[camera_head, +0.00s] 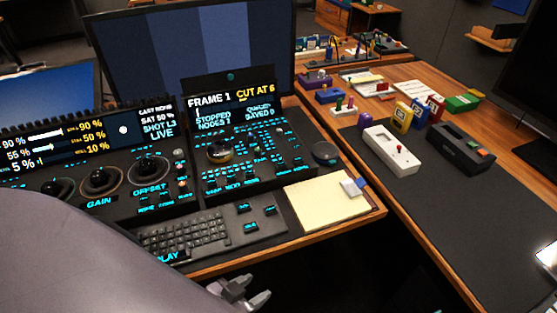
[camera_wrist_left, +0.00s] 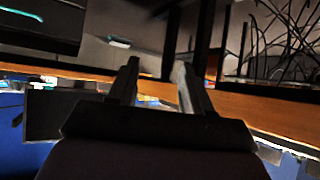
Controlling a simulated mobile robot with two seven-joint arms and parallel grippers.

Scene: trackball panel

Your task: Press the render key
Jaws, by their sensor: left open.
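My left gripper (camera_head: 252,291) is open and empty, low in front of the desk's front edge and apart from the panel. Its two separated fingers also show in the left wrist view (camera_wrist_left: 157,78). My right gripper is not in view.
A keyboard (camera_head: 185,232) lies before the panel, partly hidden by my left arm. A cream pad (camera_head: 325,203) lies to its right. A grading panel with dials (camera_head: 101,180) stands left. A white box (camera_head: 391,150) and other devices sit on the right desk.

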